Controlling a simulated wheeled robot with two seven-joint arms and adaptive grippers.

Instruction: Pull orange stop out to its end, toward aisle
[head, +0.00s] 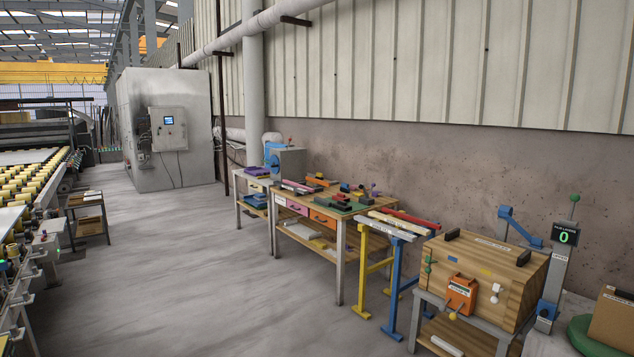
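No part labelled clearly as the orange stop can be made out at this distance. Several orange parts show in the head view. An orange box-like part (461,294) with a small label sits on the front of a wooden cabinet (482,268) at the lower right. An orange drawer front (322,219) is in the near workbench (341,233), beside a pink drawer front (297,207). A small orange item (320,181) lies on that bench top. Neither of my grippers is in view.
Yellow (364,272) and blue (396,281) stands with bars across them stand between bench and cabinet. A post with a green "0" display (564,237) and a cardboard box (613,320) are at right. A roller conveyor (32,195) runs along the left. The aisle floor (190,265) is clear.

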